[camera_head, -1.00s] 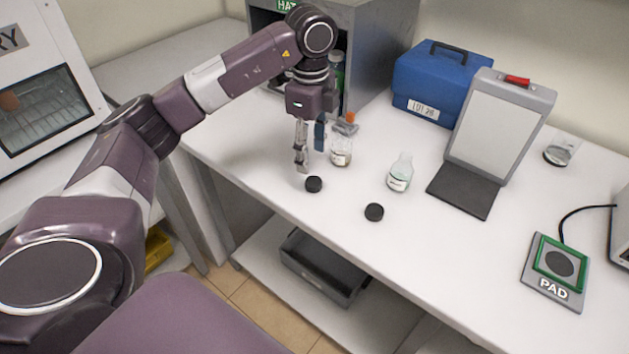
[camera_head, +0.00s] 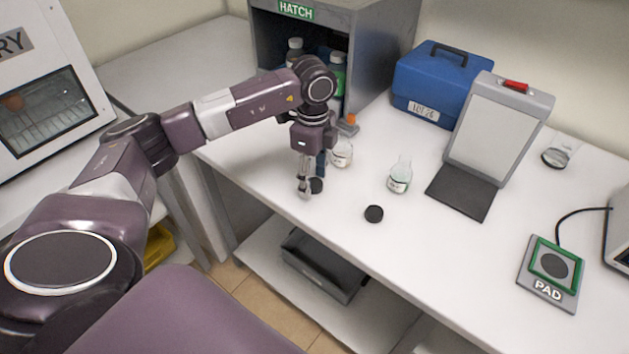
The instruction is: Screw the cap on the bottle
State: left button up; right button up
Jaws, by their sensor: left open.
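My left gripper (camera_head: 308,190) points down at the table, open, with its fingers at a black cap (camera_head: 317,186). The fingers partly cover this cap, and I cannot tell whether they touch it. A second black cap (camera_head: 374,214) lies on the table to the right. A clear bottle with a white label (camera_head: 398,178) stands uncapped behind the second cap. Another bottle (camera_head: 342,155) stands just behind my gripper, partly hidden by it, with an orange piece (camera_head: 348,124) showing behind its top. My right gripper is not in view.
A grey hatch (camera_head: 375,60) with bottles inside stands at the back. A blue box (camera_head: 440,85), a grey upright panel (camera_head: 500,125), a small flask (camera_head: 560,152) and a green-framed pad (camera_head: 550,284) are to the right. The table's front middle is clear.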

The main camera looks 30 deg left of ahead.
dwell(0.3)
pick_arm(q)
jog(key=c, duration=0.8)
jog(key=shift+c, duration=0.2)
jog(key=shift+w+r, duration=0.1)
jog(key=shift+r, duration=0.65)
notch_tip(320, 180, up, 9)
jog(key=b, duration=0.2)
notch_tip(320, 180, up, 9)
jog(key=p, duration=0.2)
send_over(314, 182)
jog(key=shift+r, duration=0.2)
